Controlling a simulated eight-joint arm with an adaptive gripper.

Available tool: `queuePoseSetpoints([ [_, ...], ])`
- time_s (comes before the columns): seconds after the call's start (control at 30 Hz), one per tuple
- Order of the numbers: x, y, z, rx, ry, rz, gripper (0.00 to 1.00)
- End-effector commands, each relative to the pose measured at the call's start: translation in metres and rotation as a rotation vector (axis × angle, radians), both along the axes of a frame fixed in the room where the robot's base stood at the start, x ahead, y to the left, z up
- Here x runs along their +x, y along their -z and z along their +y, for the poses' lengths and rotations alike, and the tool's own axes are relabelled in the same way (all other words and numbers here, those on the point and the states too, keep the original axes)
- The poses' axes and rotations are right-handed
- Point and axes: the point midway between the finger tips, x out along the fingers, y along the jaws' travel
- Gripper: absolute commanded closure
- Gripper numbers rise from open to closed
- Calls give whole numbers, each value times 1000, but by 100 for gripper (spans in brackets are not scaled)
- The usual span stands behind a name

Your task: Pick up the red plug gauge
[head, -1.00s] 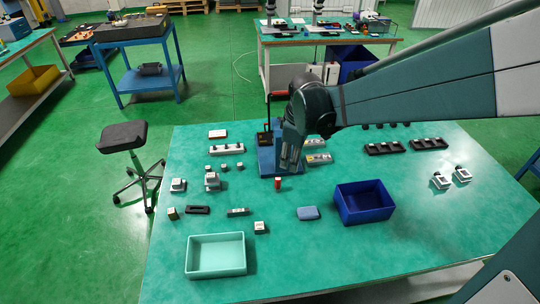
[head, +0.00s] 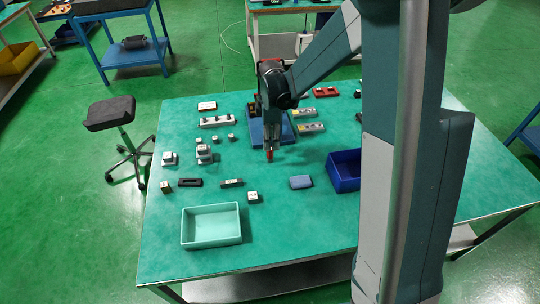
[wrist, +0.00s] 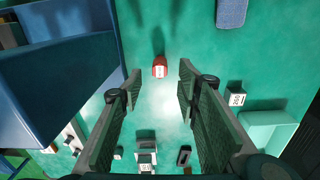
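The red plug gauge (head: 269,155) stands on the green table just in front of a blue stand. In the wrist view the red plug gauge (wrist: 159,70) has a pale label and appears between the tips of my gripper (wrist: 160,76). My gripper's two dark fingers are apart with nothing held. In the head view my gripper (head: 270,147) points down at the gauge, its tips very close to it. Whether the tips are above or around the gauge is hard to tell.
The blue stand (head: 284,133) is close beside my gripper and fills the left of the wrist view (wrist: 62,85). A blue-grey block (head: 301,182), a blue bin (head: 343,181) and a mint tray (head: 211,243) are nearer the front. Small blocks and gauges lie to the left.

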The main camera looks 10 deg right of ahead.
Motion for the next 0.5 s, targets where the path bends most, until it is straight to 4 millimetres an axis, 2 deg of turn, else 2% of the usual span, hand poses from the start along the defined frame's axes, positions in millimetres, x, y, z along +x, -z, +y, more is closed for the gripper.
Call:
queuePoseSetpoints([
  [0.2, 5, 13, 2, -1, -35, 14, 67],
  [0.5, 5, 13, 2, -1, -37, 15, 67],
])
